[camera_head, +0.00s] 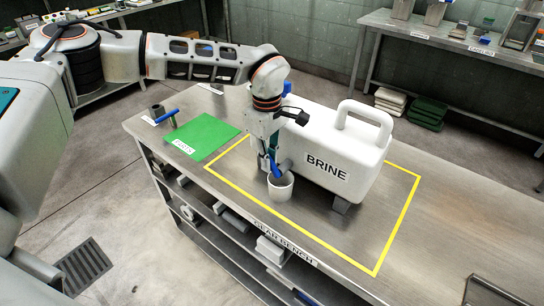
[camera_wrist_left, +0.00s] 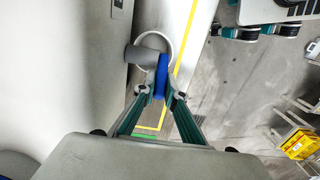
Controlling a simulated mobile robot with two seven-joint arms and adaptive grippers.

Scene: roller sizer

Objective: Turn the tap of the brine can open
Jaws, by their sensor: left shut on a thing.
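The white brine can (camera_head: 325,150), lettered BRINE, stands on the bench with a handle on top. Its grey tap (camera_head: 286,164) juts from the near left end, with a blue lever (camera_head: 277,169). A white cup (camera_head: 281,190) stands below the tap. My left gripper (camera_head: 269,160) is at the tap, shut on the blue lever. In the left wrist view the lever (camera_wrist_left: 161,76) is between the green fingers (camera_wrist_left: 161,95), beside the grey tap body (camera_wrist_left: 143,57) and over the cup rim (camera_wrist_left: 157,35). I cannot tell whether liquid flows. My right gripper is not in view.
A yellow line (camera_head: 398,232) frames the can and cup on the gear bench (camera_head: 460,240). A green mat (camera_head: 203,137) lies left of it, with a blue-handled tool (camera_head: 166,116) beyond. The bench right of the line is mostly clear.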

